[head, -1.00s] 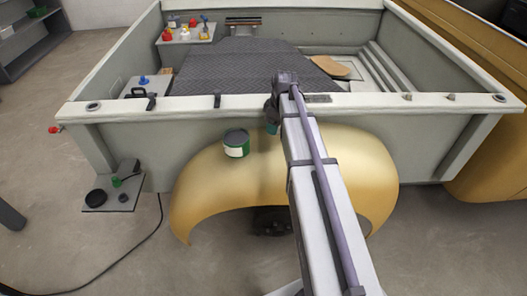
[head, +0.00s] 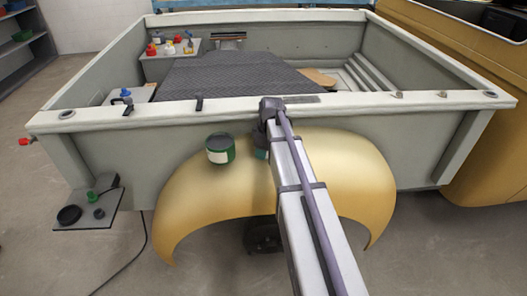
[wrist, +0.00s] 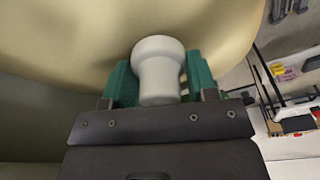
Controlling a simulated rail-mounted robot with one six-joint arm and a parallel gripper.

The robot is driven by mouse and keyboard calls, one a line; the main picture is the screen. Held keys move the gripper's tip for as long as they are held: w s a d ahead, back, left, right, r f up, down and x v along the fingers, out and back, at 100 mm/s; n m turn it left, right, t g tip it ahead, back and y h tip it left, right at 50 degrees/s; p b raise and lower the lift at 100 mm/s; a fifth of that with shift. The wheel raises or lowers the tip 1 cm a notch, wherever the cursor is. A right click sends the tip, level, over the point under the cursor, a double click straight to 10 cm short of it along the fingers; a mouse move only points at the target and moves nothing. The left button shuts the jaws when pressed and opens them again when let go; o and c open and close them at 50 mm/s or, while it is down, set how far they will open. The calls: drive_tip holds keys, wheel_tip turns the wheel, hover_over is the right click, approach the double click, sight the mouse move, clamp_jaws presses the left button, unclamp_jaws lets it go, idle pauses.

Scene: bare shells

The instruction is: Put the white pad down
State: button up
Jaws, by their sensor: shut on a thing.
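In the wrist view, my gripper (wrist: 159,82) has its green fingers shut on a white knob-shaped thing (wrist: 157,62), which I take to be the white pad. It has a wide rounded head and a narrower body. Its head is close to the yellow fender surface (wrist: 60,35); I cannot tell whether they touch. In the head view, my gripper (head: 262,154) is mostly hidden behind my arm, in front of the truck-bed wall above the yellow fender (head: 330,165). The white pad is hidden there.
A green-banded can (head: 220,149) stands on the fender just left of my arm. A small grey shelf (head: 105,215) with a black dish is at lower left. The bed rim (head: 360,104) runs behind. A dark ribbed mat (head: 225,78) covers part of the bed floor.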

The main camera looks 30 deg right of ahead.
drive_tip(key=o, duration=0.8)
drive_tip(key=shift+f, duration=0.15)
wheel_tip(320, 180, up, 13)
drive_tip(key=s+d+p, duration=0.1)
drive_tip(key=p, duration=1.2)
drive_tip(key=s+a+m+g+h, duration=0.1)
drive_tip(key=s+a+m, duration=0.8)
drive_tip(key=s+a, duration=1.05)
drive_tip(key=f+b, duration=0.3)
drive_tip(key=w+f+b, duration=0.1)
drive_tip(key=f+b, duration=0.1)
drive_tip(key=f, duration=0.1)
drive_tip(key=f+b, duration=0.2)
drive_tip(key=b, duration=0.1)
drive_tip(key=shift+w+f+b, duration=0.25)
drive_tip(key=shift+f+b, duration=0.05)
drive_tip(key=shift+f, duration=0.1)
